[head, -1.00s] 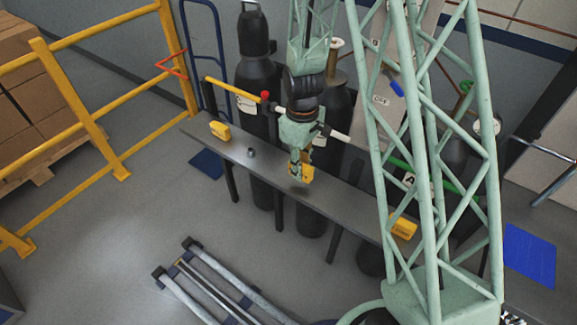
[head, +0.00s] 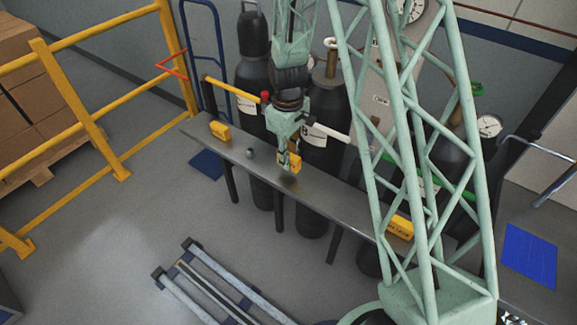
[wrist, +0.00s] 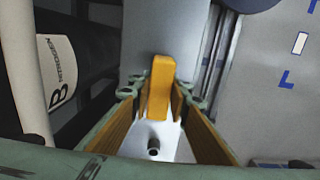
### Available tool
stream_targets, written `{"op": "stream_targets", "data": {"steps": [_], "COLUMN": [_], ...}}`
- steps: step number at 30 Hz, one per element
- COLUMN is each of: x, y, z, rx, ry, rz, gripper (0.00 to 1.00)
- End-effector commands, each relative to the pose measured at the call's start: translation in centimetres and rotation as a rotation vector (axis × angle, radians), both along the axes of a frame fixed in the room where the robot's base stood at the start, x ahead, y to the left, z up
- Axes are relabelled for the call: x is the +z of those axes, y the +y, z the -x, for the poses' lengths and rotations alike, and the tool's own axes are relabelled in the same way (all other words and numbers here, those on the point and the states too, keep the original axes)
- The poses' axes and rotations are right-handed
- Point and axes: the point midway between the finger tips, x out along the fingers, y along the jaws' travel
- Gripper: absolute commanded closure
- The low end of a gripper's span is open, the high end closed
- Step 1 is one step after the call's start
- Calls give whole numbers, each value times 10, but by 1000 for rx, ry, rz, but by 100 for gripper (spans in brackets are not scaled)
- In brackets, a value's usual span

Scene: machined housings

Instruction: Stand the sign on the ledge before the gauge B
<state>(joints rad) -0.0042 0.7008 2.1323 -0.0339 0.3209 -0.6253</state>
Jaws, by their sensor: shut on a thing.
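My gripper (head: 290,160) is shut on a yellow sign (head: 289,164), which it holds upright over the ledge. The sign shows edge-on between the finger pads in the wrist view (wrist: 160,88). The ledge (head: 325,196) is a long grey shelf; a dark shadow lies on it below the sign, which seems to be a little above the surface. Behind the gripper stands a black cylinder (head: 325,165) with a white label marked B; the label (wrist: 57,72) reads B Nitrogen in the wrist view.
One yellow sign (head: 220,131) stands at the ledge's left end and another (head: 400,226) towards its right. A small metal fitting (head: 250,153) sits on the ledge left of my gripper. A round gauge (head: 488,126) shows at right.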

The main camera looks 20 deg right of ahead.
Motion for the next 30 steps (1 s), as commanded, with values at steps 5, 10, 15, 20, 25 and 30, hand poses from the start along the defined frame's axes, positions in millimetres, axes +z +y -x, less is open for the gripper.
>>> {"op": "stream_targets", "data": {"steps": [5, 10, 15, 20, 25, 30], "x": [-17, -31, -36, -35, -37, -38], "y": [1, 1, 1, 1, 1, 1], "z": [-1, -2, -2, -2, -2, -2], "rx": [0, 0, 0, 0, 0, 0], "ry": [1, 0, 0, -1, 0, 0], "rz": [0, 0, 0, -1, 0, 0], "gripper": [94, 94, 94, 94, 94, 77]}}
